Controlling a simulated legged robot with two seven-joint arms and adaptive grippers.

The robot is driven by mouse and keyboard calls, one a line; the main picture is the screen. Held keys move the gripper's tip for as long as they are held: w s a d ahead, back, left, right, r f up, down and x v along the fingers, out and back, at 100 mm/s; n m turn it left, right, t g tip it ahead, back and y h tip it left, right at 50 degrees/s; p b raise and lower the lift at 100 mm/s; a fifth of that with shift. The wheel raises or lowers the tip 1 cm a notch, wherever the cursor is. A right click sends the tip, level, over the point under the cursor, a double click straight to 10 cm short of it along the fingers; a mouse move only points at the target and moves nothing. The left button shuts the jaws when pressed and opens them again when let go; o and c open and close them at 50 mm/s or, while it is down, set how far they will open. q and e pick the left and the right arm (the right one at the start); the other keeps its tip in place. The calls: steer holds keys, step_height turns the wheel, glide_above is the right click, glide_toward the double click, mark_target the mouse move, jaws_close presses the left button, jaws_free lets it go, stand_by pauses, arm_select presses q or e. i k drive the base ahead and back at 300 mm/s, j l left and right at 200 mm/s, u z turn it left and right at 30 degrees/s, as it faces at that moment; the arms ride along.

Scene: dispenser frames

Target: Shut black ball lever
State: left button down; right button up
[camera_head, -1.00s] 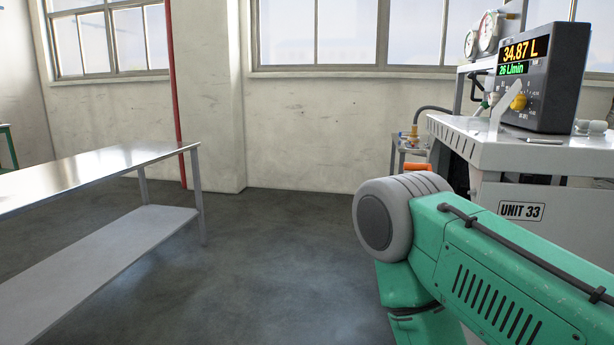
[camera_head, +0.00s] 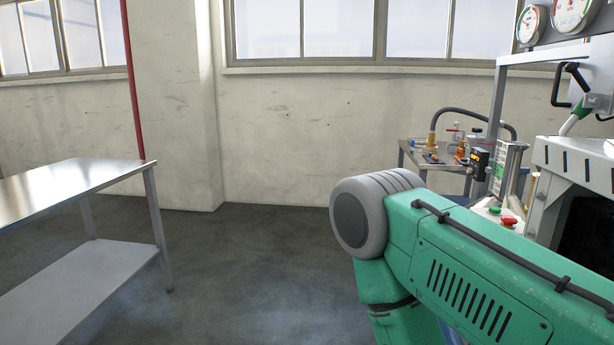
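I cannot make out a black ball lever for certain. A black handle (camera_head: 562,88) shows at the upper right on the dispenser frame (camera_head: 497,115), below two round gauges. A green-handled nozzle (camera_head: 576,122) hangs beside it. My green right arm fills the lower right and hides part of the dispenser. Neither of my grippers is in view.
A steel table (camera_head: 75,182) with a lower shelf stands at the left. A small side table (camera_head: 412,152) with a hose and small fittings stands by the far wall. Red and green buttons (camera_head: 508,222) show behind my arm. The middle floor is clear.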

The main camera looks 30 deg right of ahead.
mark_target(571, 68)
steer(key=i, duration=2.2)
steer(key=i+z, duration=0.15)
steer(key=z, duration=3.8)
